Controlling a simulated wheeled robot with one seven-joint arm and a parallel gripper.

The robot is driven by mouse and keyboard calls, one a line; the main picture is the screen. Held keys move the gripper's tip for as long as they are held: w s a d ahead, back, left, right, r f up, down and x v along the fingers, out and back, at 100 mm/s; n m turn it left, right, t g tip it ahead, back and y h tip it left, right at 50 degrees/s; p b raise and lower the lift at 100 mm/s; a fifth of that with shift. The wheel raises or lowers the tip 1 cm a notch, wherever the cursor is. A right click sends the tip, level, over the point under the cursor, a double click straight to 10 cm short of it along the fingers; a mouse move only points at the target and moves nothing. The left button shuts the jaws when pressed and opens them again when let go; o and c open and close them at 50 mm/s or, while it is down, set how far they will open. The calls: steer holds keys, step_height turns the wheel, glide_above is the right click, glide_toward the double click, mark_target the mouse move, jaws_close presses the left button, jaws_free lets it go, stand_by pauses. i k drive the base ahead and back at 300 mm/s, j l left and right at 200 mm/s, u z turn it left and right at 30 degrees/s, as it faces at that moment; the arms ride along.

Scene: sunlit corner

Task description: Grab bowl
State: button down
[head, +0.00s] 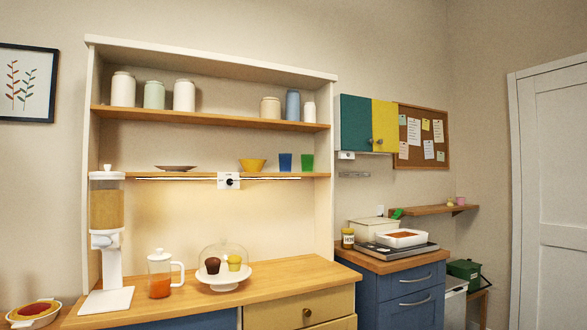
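A small yellow bowl (252,165) sits upright on the lower wooden shelf (205,175) of the hutch in the head view. A dark shallow plate (176,168) lies to its left on the same shelf. A blue cup (285,162) and a green cup (307,162) stand close to its right. The bowl's inside cannot be seen from here. My gripper is not in view.
A cereal dispenser (106,235), a glass pitcher (161,274) and a domed cake stand (223,280) occupy the counter (290,280) below. A handled dish (35,325) is at far left.

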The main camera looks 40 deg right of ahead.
mark_target(248, 165)
steer(key=z, duration=1.15)
steer(key=i+j, duration=0.15)
steer(key=j, duration=0.2)
steer(key=i+j, duration=0.2)
steer(key=j, duration=0.15)
steer(key=j+z, duration=0.1)
steer(key=z, duration=0.3)
steer(key=j+z, duration=0.1)
steer(key=z, duration=0.35)
steer(key=j+z, duration=0.1)
steer(key=z, duration=0.3)
steer(key=i+j, duration=0.05)
